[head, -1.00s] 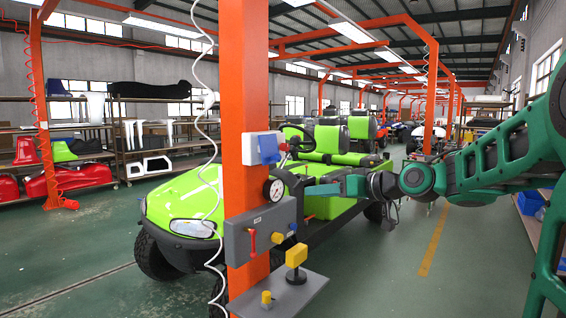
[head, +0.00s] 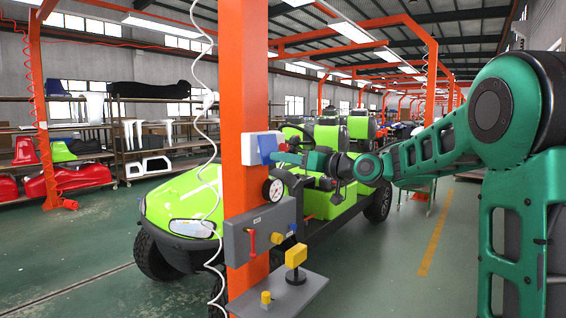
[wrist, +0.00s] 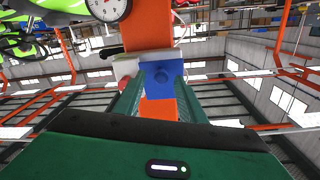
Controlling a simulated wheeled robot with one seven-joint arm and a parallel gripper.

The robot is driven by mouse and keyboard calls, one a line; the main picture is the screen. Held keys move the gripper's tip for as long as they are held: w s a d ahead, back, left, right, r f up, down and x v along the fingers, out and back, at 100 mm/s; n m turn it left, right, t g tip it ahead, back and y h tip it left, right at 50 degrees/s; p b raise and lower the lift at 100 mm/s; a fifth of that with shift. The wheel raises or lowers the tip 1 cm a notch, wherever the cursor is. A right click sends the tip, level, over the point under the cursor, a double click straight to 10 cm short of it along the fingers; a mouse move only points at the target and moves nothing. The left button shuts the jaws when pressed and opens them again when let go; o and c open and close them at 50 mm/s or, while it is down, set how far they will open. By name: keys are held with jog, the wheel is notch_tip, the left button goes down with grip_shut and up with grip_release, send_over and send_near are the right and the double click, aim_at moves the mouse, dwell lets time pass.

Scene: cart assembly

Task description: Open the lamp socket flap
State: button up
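The lamp socket's blue flap (head: 268,149) sits on a pale box (head: 250,150) on the orange post; it looks closed. The blue flap also shows in the wrist view (wrist: 163,78), which is upside down, with the pale box (wrist: 126,68) beside it. My gripper (head: 279,157) is just right of the flap in the head view, level with its lower part. In the wrist view the green fingers (wrist: 160,98) are apart, one on each side below the flap, with nothing held between them. I cannot tell whether they touch it.
Below the flap on the orange post (head: 246,75) are a pressure gauge (head: 273,190) and a grey control box (head: 260,232) with a red lever. A shelf (head: 270,295) holds yellow parts. A white coiled cable hangs left of the post. A green cart (head: 180,205) stands behind.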

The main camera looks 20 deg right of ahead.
jog(key=shift+w+a, duration=0.3)
jog(key=shift+w, duration=0.15)
grip_shut()
